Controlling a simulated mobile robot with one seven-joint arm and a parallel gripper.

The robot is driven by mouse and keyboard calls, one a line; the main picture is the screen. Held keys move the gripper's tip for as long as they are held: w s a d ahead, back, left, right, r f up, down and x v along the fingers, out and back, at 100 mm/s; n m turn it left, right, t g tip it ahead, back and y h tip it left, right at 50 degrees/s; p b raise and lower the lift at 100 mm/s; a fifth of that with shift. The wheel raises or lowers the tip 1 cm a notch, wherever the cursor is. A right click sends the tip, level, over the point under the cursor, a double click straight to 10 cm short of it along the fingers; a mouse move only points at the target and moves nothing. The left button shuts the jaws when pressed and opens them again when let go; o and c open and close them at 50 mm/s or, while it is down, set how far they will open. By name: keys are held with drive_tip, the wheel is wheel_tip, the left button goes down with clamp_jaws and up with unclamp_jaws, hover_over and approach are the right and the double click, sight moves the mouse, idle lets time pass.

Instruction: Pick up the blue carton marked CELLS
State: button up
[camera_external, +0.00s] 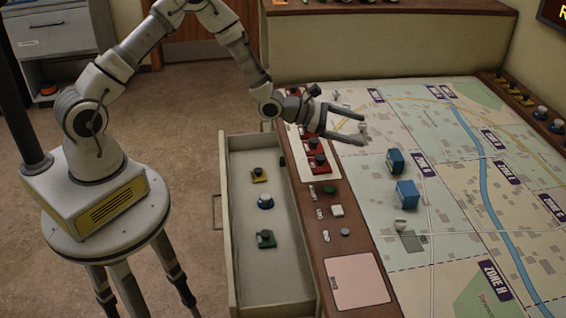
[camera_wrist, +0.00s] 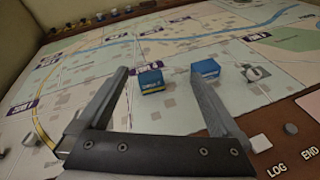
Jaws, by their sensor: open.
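Two blue cartons stand on the map table. The farther carton (camera_external: 395,161) shows in the wrist view (camera_wrist: 151,81) between my finger lines, beyond the tips. The nearer carton (camera_external: 407,194) shows in the wrist view (camera_wrist: 207,71) beside the right fingertip and partly behind it. Both have print on their sides, but it is too small to read, so I cannot tell which is marked CELLS. My gripper (camera_external: 363,129) is open and empty, above the table's left part, short of both cartons. Its two fingers also show in the wrist view (camera_wrist: 158,72).
The console strip with red switches (camera_external: 316,150) runs along the table's left edge. An open drawer (camera_external: 236,262) holds several buttons. Small pale pieces lie near the gripper. The map's middle is mostly clear.

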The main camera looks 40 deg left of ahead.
sight(391, 158)
drive_tip(key=f+n+p, duration=0.1)
drive_tip(key=f, duration=0.1)
drive_tip(key=f+n+t+y, duration=0.1)
drive_tip(key=n, duration=0.1)
drive_tip(key=f+n+y+p, duration=0.1)
drive_tip(key=f, duration=0.1)
drive_tip(key=shift+w+f+n+p, duration=0.3)
drive_tip(key=shift+w, duration=0.05)
drive_tip(key=shift+w+d+f, duration=0.1)
drive_tip(key=shift+f, duration=0.15)
drive_tip(key=x, duration=1)
drive_tip(key=shift+w+f, duration=0.15)
drive_tip(key=shift+w, duration=0.05)
drive_tip(key=shift+w+a+b+x, duration=0.15)
drive_tip(key=shift+b+x, duration=0.25)
drive_tip(key=shift+x, duration=1.25)
drive_tip(key=shift+w+a+b+x, duration=0.15)
drive_tip(key=shift+b+x, duration=0.25)
drive_tip(key=shift+x, duration=1.2)
drive_tip(key=shift+d, duration=0.1)
drive_tip(key=c, duration=1.3)
